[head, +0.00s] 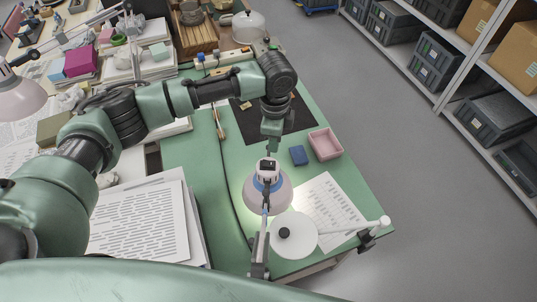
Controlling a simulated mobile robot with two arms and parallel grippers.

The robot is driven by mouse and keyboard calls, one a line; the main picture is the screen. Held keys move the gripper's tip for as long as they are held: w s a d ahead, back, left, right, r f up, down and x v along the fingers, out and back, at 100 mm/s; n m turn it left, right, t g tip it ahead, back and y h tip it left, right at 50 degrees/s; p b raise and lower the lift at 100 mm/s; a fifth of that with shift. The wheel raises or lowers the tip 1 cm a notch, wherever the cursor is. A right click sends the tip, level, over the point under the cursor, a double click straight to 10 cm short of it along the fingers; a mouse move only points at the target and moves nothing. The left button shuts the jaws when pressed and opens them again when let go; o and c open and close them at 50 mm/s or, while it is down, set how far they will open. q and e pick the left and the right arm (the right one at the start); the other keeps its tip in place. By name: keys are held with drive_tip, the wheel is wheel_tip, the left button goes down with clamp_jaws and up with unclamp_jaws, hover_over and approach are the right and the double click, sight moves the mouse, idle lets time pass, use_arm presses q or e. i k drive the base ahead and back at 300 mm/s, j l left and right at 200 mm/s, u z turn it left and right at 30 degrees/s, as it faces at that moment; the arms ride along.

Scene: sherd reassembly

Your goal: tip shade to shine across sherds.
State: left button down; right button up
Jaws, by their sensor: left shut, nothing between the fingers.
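A lamp shade (280,199), pale pink, hangs over the green table with a warm glow under its rim. Its top carries a white and blue cap. My left gripper (268,150) reaches down from above and is shut and empty, just behind the shade's top; I cannot tell whether it touches. A dark mat (300,113) lies behind, partly covered by my left arm. Small pale pieces at the mat's left edge may be sherds, but they are too small to tell. My right gripper is not in view.
A white round disc (306,246) and a pale lamp arm stand at the table's front. A pink tray (325,144), a blue box (298,155) and a printed sheet (326,200) lie nearby. Paper stacks (135,222) fill the left. Grey floor (400,160) is clear at right.

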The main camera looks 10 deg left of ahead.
sight(281, 190)
drive_tip(key=k+l, duration=1.25)
